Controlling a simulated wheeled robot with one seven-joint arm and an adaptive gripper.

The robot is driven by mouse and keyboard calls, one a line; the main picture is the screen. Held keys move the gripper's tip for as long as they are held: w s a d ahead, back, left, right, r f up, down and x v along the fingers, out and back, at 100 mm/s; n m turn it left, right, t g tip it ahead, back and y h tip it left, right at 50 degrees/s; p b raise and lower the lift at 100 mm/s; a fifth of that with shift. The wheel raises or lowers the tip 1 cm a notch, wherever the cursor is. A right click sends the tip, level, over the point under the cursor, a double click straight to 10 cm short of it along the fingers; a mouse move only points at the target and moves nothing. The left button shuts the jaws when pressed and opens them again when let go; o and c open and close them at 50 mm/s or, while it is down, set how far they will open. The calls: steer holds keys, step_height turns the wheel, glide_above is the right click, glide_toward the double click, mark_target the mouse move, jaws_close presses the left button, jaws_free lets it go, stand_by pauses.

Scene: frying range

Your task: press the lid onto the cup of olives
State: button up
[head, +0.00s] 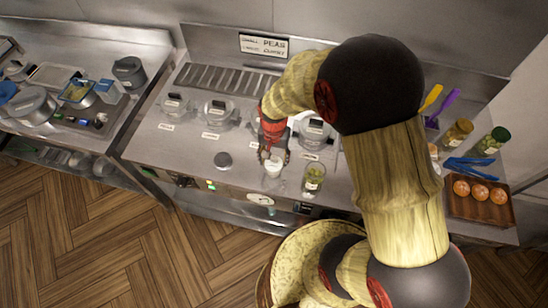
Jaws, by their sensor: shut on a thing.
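My gripper (273,155) is low over the front of the middle counter, pointing down. It is shut on a small white thing (273,161). This sits at the top of a pale, cup-shaped form, and I cannot tell lid from cup here. A clear glass or jar (313,180) with green contents and a white label stands upright to the right, apart from the gripper. I cannot make out whether its contents are olives. A dark grey round disc (223,160) lies on the counter to the left.
Lidded clear containers (217,112) stand in a row behind, with small labels before them. At right are jars (457,133), blue tongs (470,167) and a wooden tray (479,216) with round orange items. The counter left of the grey disc is clear.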

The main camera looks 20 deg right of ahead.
steer(key=o, duration=0.8)
steer(key=o, duration=0.4)
steer(key=shift+o, duration=0.4)
steer(key=shift+r+p, duration=2.45)
steer(key=shift+r, duration=1.05)
steer(key=c, duration=0.4)
